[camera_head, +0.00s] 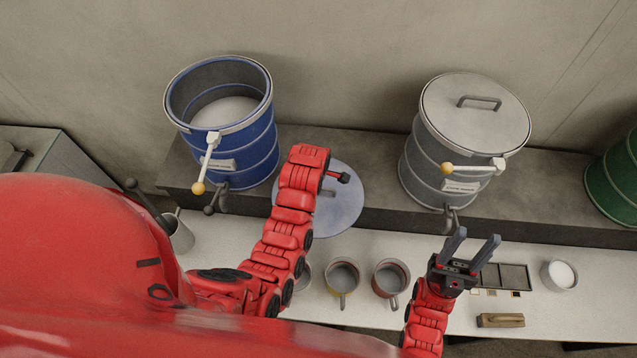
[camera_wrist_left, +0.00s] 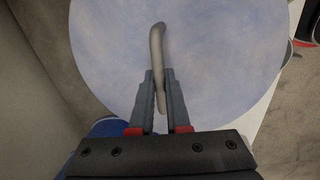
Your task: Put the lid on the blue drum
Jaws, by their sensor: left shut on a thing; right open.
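The blue drum (camera_head: 252,150) stands open on the dark ledge at the left of the head view, with pale contents inside. A round blue-grey lid (camera_head: 345,212) is right of the drum and apart from it, partly covered by my left arm. My left gripper (camera_wrist_left: 159,80) is shut on the lid's curved handle (camera_wrist_left: 157,42) in the left wrist view; the arm hides its fingers in the head view. A bit of blue (camera_wrist_left: 105,127), probably the drum, shows below the lid there. My right gripper (camera_head: 473,243) is open and empty over the white counter.
A grey drum (camera_head: 425,170) with its lid on stands at the right, and a green drum (camera_head: 618,180) at the far right. Mugs (camera_head: 342,278) (camera_head: 390,279), a metal pitcher (camera_head: 181,236), a white-filled bowl (camera_head: 559,275) and a wooden-topped block (camera_head: 500,321) sit on the counter.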

